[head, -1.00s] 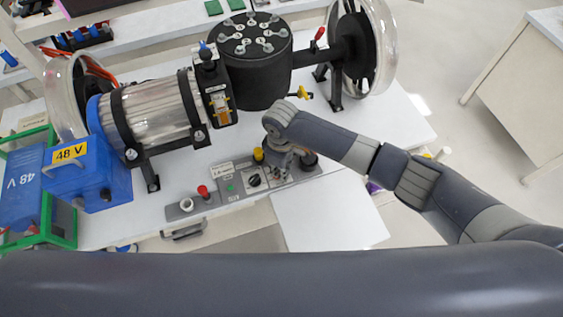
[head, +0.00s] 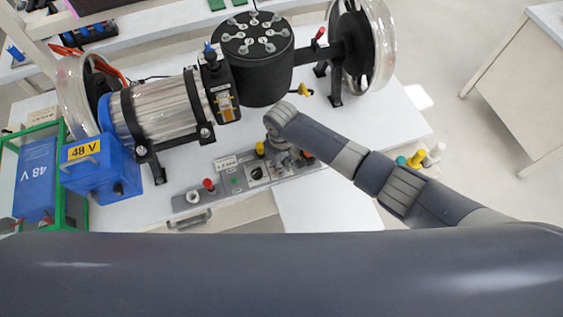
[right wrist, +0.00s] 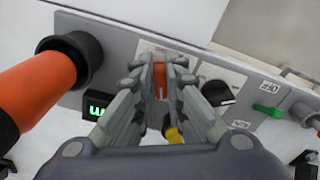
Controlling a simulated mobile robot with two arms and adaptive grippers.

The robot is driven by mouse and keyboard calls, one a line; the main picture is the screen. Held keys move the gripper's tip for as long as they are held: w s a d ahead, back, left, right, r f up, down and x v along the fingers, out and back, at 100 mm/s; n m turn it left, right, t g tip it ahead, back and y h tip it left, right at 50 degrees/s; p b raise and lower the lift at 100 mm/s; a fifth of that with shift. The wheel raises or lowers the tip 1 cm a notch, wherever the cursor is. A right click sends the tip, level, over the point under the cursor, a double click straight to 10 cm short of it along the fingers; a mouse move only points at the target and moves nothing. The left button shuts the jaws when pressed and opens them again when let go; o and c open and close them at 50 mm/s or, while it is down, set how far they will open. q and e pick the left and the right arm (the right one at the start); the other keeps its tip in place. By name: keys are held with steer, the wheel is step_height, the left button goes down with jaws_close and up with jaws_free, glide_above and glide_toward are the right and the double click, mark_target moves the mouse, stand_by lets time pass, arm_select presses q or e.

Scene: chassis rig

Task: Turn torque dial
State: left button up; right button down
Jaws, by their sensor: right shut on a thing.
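The grey control panel (head: 222,183) lies along the front edge of the white bench. My right gripper (head: 283,162) is over its right part, fingers pointing down. In the right wrist view my right gripper (right wrist: 161,88) is shut on an orange-red part (right wrist: 160,75), mostly hidden between the fingers. I cannot tell whether this part is the torque dial. A black dial with a white pointer (right wrist: 219,93) sits close beside the fingers; it also shows in the head view (head: 256,172). My left gripper is not in view.
The motor (head: 160,108) and black drum (head: 252,65) stand behind.

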steer(key=shift+w+r, duration=0.1)
steer(key=c, duration=1.7)
jaws_free()
steer(key=shift+o, duration=0.2)
step_height(320, 180, up, 12)
